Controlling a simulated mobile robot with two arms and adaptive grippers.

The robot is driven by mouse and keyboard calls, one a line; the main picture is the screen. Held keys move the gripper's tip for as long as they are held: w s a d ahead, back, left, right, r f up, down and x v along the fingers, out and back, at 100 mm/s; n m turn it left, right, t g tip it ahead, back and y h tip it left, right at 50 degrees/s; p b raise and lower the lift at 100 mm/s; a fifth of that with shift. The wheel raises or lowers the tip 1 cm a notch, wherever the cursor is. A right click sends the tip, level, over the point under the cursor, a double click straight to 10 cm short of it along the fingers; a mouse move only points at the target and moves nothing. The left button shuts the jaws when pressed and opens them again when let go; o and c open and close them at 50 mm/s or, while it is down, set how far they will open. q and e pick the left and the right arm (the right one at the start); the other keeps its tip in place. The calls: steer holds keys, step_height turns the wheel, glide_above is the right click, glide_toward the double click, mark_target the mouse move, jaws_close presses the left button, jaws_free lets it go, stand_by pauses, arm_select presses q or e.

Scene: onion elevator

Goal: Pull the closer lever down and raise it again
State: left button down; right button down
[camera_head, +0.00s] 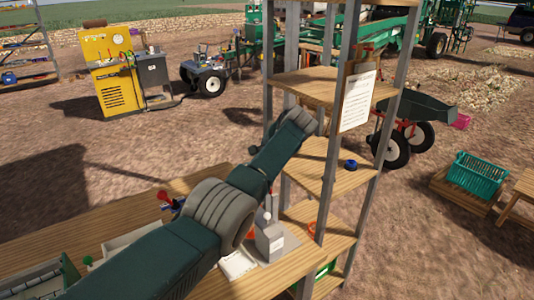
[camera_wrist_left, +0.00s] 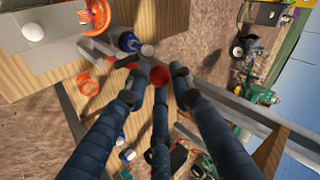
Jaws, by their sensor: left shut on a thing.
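A small grey box (camera_head: 269,240) with a pale knob (camera_head: 267,215) on top stands on the bench beside my left arm. In the left wrist view, a pale round knob (camera_wrist_left: 33,29) shows over a grey surface. A red ball knob (camera_wrist_left: 160,76) sits between the fingertips of my left gripper (camera_wrist_left: 158,80), which is shut on it. My forearm hides this gripper and the red knob in the head view. My right gripper is in neither view.
A wooden shelf rack with grey posts (camera_head: 337,170) stands just right of my left arm. A notice board (camera_head: 357,100) hangs on it. The wooden bench (camera_head: 60,235) holds trays and small items. A yellow machine (camera_head: 108,70) stands further back.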

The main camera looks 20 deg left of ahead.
arm_select(q)
steer(key=c, duration=1.5)
jaws_free()
steer(key=shift+w+d, duration=0.1)
steer(key=shift+w, duration=0.05)
steer(key=v, duration=1.1)
steer(key=shift+s+d+r, duration=0.2)
steer(key=shift+r, duration=0.1)
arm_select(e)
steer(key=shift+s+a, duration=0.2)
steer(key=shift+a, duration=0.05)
